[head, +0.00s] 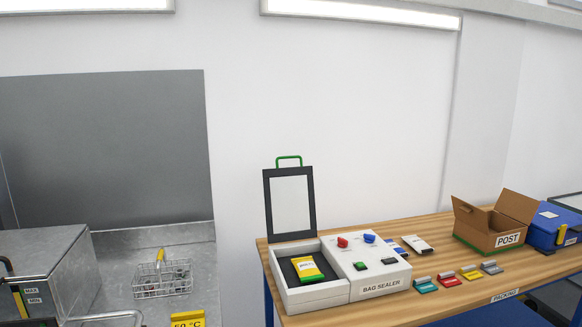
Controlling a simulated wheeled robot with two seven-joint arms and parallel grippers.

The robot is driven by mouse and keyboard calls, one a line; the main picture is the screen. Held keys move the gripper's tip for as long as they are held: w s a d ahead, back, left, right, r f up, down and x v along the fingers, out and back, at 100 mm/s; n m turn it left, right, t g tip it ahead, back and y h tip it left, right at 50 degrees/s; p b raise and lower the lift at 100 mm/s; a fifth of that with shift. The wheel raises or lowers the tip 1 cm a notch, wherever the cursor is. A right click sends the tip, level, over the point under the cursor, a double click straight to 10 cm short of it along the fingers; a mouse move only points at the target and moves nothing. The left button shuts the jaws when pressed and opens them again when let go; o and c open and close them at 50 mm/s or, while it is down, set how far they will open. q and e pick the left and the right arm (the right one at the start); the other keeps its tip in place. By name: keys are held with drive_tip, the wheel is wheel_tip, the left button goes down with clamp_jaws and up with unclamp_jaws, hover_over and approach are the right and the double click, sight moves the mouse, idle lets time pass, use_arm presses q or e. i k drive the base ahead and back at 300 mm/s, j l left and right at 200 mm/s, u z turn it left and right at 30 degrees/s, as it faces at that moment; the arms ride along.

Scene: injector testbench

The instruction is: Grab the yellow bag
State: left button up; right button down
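A yellow bag (306,271) with a white label and a green edge lies in the dark, open chamber of the bag sealer (381,288). The sealer's framed lid (290,204), with a green handle on top, stands upright behind the chamber. Neither of my grippers shows in the head view, so their distance from the bag cannot be seen.
Red and blue knobs stand on the sealer's panel. Several colored clip-like pieces (447,280) lie to its right. An open POST box (494,228) and a blue case (556,229) stand farther right. A wire basket (162,279) stands on the metal counter at left.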

sight(308, 272)
drive_tip(key=i+l, duration=0.15)
drive_tip(key=l, duration=0.2)
drive_tip(key=i+l, duration=0.2)
drive_tip(key=l, duration=0.2)
drive_tip(key=i+l, duration=0.15)
drive_tip(key=l, duration=0.2)
drive_tip(key=i+l, duration=0.2)
drive_tip(key=l, duration=0.15)
drive_tip(key=i+l, duration=0.15)
drive_tip(key=l, duration=0.2)
drive_tip(key=i+l, duration=0.2)
drive_tip(key=l, duration=0.2)
